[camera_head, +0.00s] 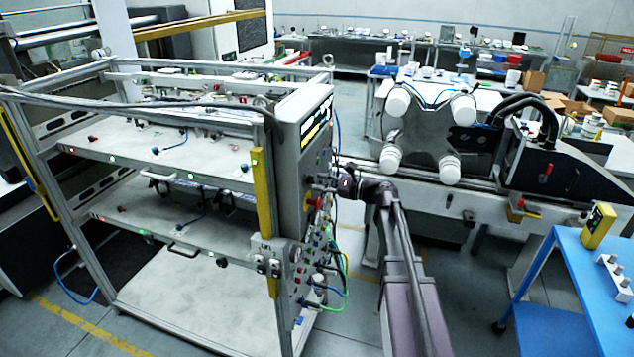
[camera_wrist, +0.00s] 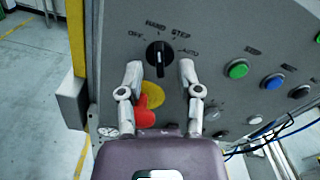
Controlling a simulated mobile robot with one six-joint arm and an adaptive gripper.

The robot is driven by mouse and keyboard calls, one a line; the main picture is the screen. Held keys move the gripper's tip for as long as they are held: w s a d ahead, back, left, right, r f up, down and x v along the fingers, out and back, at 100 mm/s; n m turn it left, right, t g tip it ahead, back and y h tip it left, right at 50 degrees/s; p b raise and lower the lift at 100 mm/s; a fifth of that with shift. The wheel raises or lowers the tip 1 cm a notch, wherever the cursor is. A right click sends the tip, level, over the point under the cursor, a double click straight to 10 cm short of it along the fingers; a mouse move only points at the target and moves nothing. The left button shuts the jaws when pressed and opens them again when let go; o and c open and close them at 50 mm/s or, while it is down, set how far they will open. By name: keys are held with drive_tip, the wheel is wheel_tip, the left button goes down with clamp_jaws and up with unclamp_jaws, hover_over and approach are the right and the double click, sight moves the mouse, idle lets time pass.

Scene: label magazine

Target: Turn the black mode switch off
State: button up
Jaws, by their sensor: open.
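The black mode switch (camera_wrist: 159,58) is on a grey control panel (camera_wrist: 225,40) in the wrist view. Its white mark stands nearly upright, roughly toward the HAND label. The OFF label is up and left of it, STEP up and right, and AUTO to the right. My gripper (camera_wrist: 160,70) is open, with one fingertip on each side of the switch and a visible gap to it on both sides. I cannot tell the depth between fingertips and panel. In the head view my gripper (camera_head: 326,185) reaches the side of the panel (camera_head: 314,120); the switch is not discernible there.
A red emergency button (camera_wrist: 145,112) on a yellow disc (camera_wrist: 152,93) sits just below the switch, between my fingers. Green (camera_wrist: 238,69) and blue (camera_wrist: 273,81) buttons are to the right. Cables (camera_head: 340,270) hang below the panel. A metal frame rack (camera_head: 180,250) stands left.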

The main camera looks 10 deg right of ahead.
drive_tip(key=shift+w+a, duration=0.35)
drive_tip(key=shift+a, duration=0.25)
clamp_jaws()
drive_tip(key=shift+n, duration=0.4)
drive_tip(key=n, duration=0.4)
drive_tip(key=shift+s+n, duration=0.1)
drive_tip(key=shift+n, duration=2.1)
